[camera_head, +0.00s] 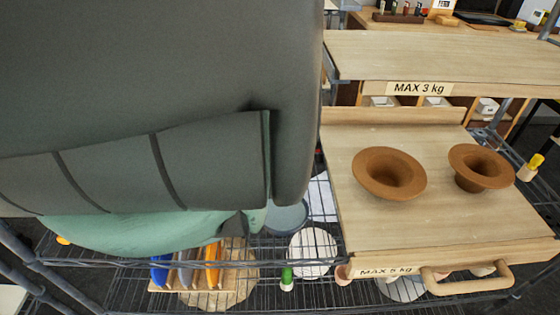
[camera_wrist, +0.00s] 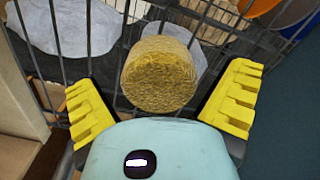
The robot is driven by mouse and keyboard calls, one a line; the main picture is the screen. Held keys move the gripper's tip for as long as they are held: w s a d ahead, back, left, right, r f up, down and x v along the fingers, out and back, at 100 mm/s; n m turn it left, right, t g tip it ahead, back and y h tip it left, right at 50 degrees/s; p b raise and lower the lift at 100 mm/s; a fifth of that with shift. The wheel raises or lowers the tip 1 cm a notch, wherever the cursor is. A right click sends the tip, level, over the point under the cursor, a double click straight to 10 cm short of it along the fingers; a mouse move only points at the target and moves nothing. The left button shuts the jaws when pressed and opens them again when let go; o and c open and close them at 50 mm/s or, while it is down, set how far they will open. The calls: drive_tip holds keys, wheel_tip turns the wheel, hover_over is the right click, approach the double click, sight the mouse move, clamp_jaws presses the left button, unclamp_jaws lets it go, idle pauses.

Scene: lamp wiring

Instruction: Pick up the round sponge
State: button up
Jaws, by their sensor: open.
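The round sponge (camera_wrist: 159,76) is a yellow, rough-textured disc in the middle of the wrist view. It lies between and a little beyond the two yellow ribbed fingers of my gripper (camera_wrist: 163,100). The gripper is open, with a visible gap between each finger and the sponge. The sponge's lower edge comes close to the pale blue gripper body in the picture. I cannot tell how far below the fingers it is. In the head view my large grey arm covers the left side, and neither the sponge nor the fingers can be made out.
A wire rack (camera_head: 330,272) holds a wooden board labelled MAX 5 kg (camera_head: 350,220) with two brown flared bowls (camera_head: 390,172) (camera_head: 481,167). An upper shelf labelled MAX 3 kg (camera_head: 430,58) is behind. Pale flat pieces (camera_wrist: 70,25) lie near the sponge.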

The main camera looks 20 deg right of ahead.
drive_tip(key=shift+c, duration=0.3)
drive_tip(key=c, duration=1)
